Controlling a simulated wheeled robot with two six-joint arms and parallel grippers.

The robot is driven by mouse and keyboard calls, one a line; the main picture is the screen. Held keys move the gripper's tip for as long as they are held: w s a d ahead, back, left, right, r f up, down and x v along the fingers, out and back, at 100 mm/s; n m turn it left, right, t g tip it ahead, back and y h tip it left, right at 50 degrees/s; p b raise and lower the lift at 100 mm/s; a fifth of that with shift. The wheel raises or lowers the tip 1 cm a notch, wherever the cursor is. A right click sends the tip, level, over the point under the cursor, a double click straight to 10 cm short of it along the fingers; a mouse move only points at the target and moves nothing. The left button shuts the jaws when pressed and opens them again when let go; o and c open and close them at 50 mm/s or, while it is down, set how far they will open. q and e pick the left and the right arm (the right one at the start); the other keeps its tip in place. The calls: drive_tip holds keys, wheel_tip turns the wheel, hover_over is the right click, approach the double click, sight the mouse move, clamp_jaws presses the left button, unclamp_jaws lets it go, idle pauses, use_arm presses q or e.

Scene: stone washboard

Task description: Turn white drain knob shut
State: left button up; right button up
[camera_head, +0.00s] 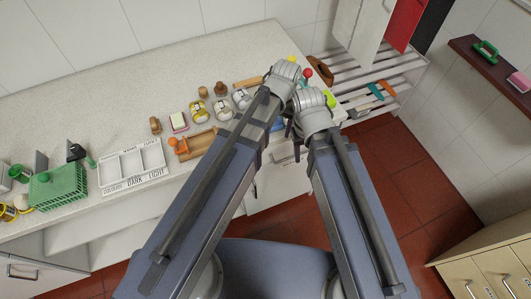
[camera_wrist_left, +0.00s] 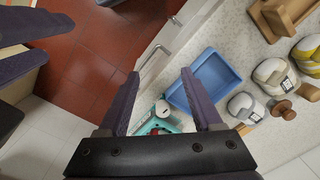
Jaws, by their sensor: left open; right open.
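A small white rounded piece (camera_wrist_left: 162,107), which looks like the drain knob, shows in the left wrist view by a teal part (camera_wrist_left: 155,126). It appears between the fingers of my left gripper (camera_wrist_left: 160,74), which is open; contact cannot be told. In the head view my left gripper (camera_head: 297,78) is at the counter's right end, mostly hidden by its wrist, and the knob cannot be made out there. My right gripper (camera_head: 292,128) is just below it, open, partly hidden by its arm.
A blue tray (camera_wrist_left: 208,80) lies beside the left fingers. Several jars (camera_head: 222,109), a white sorting tray (camera_head: 132,165) and a green crate (camera_head: 60,186) stand left on the counter. A slatted rack (camera_head: 400,62) is at right. My two wrists are close together.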

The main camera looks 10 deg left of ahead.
use_arm(q)
drive_tip(key=s+a+f+b, duration=0.1)
drive_tip(key=s+a, duration=0.1)
drive_tip(key=s, duration=0.6)
drive_tip(key=shift+s+a+f+m+y, duration=0.3)
drive_tip(key=shift+s+a+f+m, duration=0.05)
drive_tip(key=shift+a+m, duration=0.05)
idle(0.9)
